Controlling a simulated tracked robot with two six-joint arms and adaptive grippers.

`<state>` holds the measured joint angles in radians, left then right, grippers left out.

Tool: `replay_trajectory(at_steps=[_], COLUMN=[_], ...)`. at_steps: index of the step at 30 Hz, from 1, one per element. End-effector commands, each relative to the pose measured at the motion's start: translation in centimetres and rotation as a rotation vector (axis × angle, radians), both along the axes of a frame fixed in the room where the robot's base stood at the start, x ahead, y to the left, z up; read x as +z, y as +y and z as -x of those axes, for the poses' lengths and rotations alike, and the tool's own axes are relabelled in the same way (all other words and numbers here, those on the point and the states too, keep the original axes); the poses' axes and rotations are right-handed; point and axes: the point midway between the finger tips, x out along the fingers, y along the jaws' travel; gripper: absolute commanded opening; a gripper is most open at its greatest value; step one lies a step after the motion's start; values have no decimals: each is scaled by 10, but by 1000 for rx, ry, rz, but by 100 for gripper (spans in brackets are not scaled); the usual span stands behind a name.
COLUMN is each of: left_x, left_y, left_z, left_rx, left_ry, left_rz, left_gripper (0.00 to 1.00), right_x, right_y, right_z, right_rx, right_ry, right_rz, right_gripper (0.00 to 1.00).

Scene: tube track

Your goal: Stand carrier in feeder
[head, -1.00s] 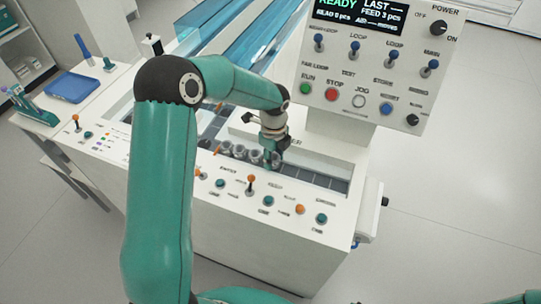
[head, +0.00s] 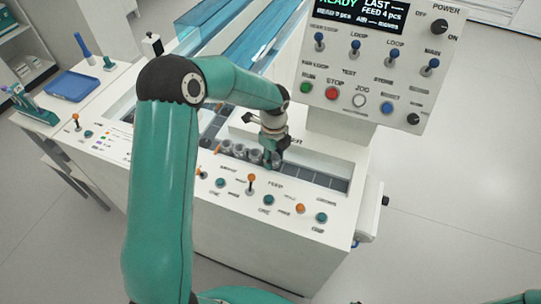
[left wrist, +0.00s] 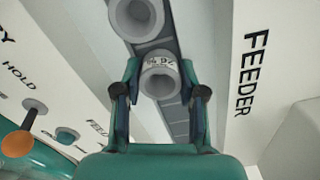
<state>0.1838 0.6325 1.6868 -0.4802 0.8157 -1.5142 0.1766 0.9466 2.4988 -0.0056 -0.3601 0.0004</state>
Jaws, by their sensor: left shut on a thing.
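My left gripper (head: 273,160) reaches down into the feeder slot (head: 325,180). In the left wrist view its two fingers (left wrist: 160,78) are shut on a pale grey, hollow, round carrier (left wrist: 160,83) with dark marks on its side. The carrier looks upright in the slot; whether its base rests on the belt is hidden. Another round carrier (left wrist: 136,14) stands just beyond it, close by. In the head view a short row of grey carriers (head: 239,151) stands in the slot left of my gripper. My right gripper is out of view.
The control panel (head: 372,75) hangs above the slot's right end. Levers and buttons line the front ledge, including an orange-topped lever (head: 251,178). The slot right of my gripper is empty. A blue tray (head: 72,87) lies on the left side table.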

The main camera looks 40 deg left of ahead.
Motion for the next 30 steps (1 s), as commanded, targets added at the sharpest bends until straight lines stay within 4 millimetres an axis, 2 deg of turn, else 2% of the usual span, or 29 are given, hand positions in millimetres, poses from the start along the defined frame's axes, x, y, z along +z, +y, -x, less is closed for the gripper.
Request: replay_trajectory(at_steps=[24, 25, 30], left_x=[-8, -8, -9], left_y=[-1, -1, -1], left_z=[1, 1, 1], left_rx=[-1, -1, -1], left_ry=[3, 3, 5], left_rz=[1, 1, 2], left_gripper=[21, 42, 70], right_x=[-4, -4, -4], right_y=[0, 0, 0], right_z=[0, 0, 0], right_rx=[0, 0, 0], right_ry=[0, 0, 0], right_rz=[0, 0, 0], right_gripper=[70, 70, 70])
